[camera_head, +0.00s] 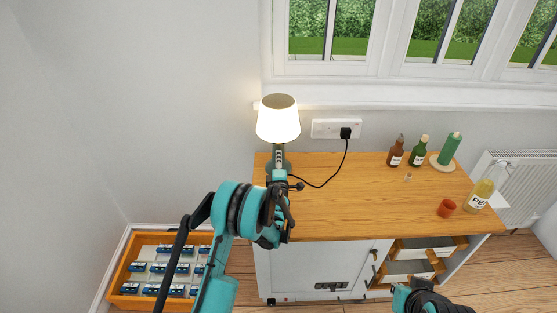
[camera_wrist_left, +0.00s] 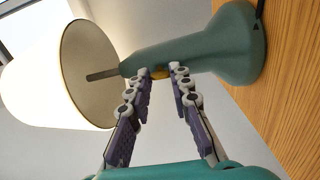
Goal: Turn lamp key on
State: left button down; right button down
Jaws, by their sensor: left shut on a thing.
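The table lamp (camera_head: 278,119) stands at the back left of the wooden cabinet top, and its white shade glows. In the left wrist view its green-grey body (camera_wrist_left: 195,45) lies sideways across the picture, with the shade at left. A small yellowish lamp key (camera_wrist_left: 160,73) shows on the neck between my fingertips. My left gripper (camera_wrist_left: 161,74) is shut on this key; its tips hide part of it. In the head view my left gripper (camera_head: 279,165) is in front of the lamp body. Only part of my right arm shows at the bottom edge.
A wall socket (camera_head: 335,129) with a black plug and cable (camera_head: 327,181) is right of the lamp. Several bottles (camera_head: 396,151) and a red cup (camera_head: 446,208) stand on the right of the cabinet top (camera_head: 350,205). An orange crate (camera_head: 123,274) is at lower left.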

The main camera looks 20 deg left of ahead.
pick_arm(q)
jog(key=c, duration=1.4)
grip_release()
jog(key=shift+o, duration=0.2)
jog(key=v, duration=0.7)
jog(key=shift+s, duration=0.3)
jog(key=shift+d, duration=0.15)
